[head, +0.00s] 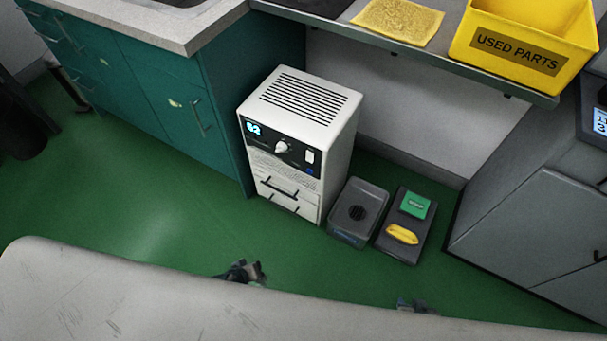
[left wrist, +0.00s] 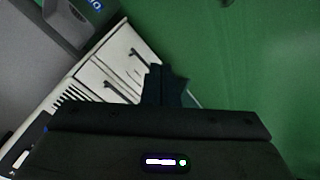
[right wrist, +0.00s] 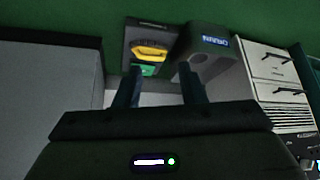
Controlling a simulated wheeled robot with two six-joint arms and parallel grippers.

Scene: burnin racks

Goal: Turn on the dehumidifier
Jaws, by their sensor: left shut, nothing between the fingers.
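The dehumidifier (head: 292,140) is a white upright box with a slotted top, standing on the green floor against the teal cabinet. Its black front panel has a lit blue display (head: 253,128), a round pale knob (head: 281,147), a white switch (head: 310,157) and a small blue mark below it. My left gripper (head: 245,271) is apart from it, in front and low; in the left wrist view (left wrist: 163,85) its fingers are shut and empty. My right gripper (head: 415,306) is mostly hidden in the head view; in the right wrist view (right wrist: 158,92) its fingers are apart and empty.
Right of the dehumidifier are a grey bin (head: 340,231) and a dark tray (head: 401,252) holding a green block and a yellow item. A shelf with a yellow USED PARTS box (head: 535,72) overhangs. A pale scuffed surface (head: 130,300) fills the foreground.

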